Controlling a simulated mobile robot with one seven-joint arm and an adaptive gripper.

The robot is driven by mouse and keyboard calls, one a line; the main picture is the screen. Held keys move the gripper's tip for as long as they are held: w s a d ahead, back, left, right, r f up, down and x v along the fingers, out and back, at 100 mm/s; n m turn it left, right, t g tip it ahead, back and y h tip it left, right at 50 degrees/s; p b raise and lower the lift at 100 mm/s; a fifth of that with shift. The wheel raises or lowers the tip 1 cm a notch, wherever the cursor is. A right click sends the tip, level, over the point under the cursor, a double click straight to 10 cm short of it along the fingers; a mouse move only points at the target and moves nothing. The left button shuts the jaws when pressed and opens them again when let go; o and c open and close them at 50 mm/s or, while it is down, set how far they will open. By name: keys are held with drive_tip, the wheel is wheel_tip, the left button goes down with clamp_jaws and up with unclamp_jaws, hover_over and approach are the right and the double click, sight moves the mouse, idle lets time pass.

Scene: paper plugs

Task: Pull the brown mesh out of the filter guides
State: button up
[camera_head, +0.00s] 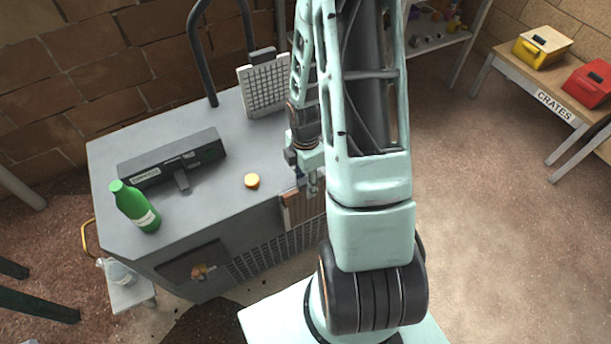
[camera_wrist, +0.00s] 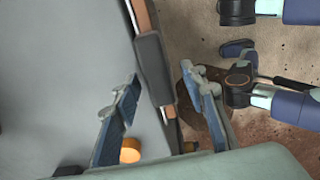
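The brown mesh (camera_head: 302,209) shows as a brown panel at the front edge of the grey machine, partly hidden by my arm. In the wrist view its thin brown edge (camera_wrist: 141,17) runs along the machine's side, with a dark grey handle-like bar (camera_wrist: 152,66) on it. My gripper (camera_head: 312,186) is above this edge. In the wrist view my gripper (camera_wrist: 162,80) is open, with one finger on each side of the mesh line. The dark bar lies at the gap, a little beyond the fingertips. Contact cannot be told. The filter guides cannot be made out clearly.
A bench (camera_head: 545,100) with yellow and red crates stands at right, across open floor.

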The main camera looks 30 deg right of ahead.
drive_tip(key=shift+c, duration=0.2)
clamp_jaws()
idle(0.4)
